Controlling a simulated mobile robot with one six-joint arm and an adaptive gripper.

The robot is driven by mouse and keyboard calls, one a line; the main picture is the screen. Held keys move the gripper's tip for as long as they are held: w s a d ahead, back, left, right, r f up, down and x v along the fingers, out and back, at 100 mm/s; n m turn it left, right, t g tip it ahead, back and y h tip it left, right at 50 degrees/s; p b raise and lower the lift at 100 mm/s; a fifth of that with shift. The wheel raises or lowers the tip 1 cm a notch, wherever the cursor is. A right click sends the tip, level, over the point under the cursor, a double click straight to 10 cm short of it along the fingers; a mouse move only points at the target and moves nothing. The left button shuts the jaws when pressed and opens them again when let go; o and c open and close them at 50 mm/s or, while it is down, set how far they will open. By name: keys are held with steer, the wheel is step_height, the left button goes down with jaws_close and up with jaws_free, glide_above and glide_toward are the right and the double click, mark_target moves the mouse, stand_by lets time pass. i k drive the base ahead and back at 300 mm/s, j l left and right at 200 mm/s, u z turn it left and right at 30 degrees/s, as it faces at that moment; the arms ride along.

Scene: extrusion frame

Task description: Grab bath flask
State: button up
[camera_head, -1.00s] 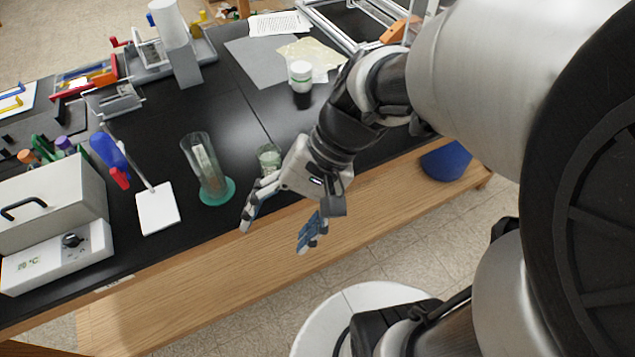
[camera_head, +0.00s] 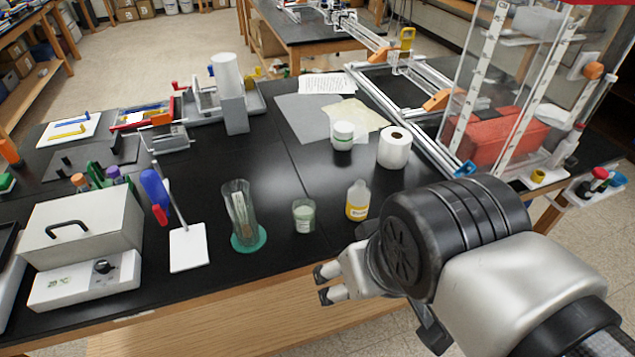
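No object is clearly marked as the bath flask. A white box with a black handle and a dial, like a heating bath (camera_head: 85,275), stands at the left; its inside is hidden. A tall clear glass vessel on a green base (camera_head: 240,215), a small beaker with pale green contents (camera_head: 304,215) and a clear bottle with yellow contents (camera_head: 358,200) stand upright near the bench's front edge. My gripper (camera_head: 323,284) is at that edge, in front of the beaker and bottle. Its fingers are apart, with nothing seen between them, and it touches none of these vessels.
A white jar (camera_head: 343,135) and a paper roll (camera_head: 393,148) stand farther back. An extrusion frame (camera_head: 415,140) and a clear-walled cabinet (camera_head: 510,110) occupy the right. Bare black bench shows in the middle.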

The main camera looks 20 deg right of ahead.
mark_target(304, 210)
steer(key=i+l+u, duration=0.15)
steer(key=i+l, duration=0.55)
steer(key=l, duration=0.1)
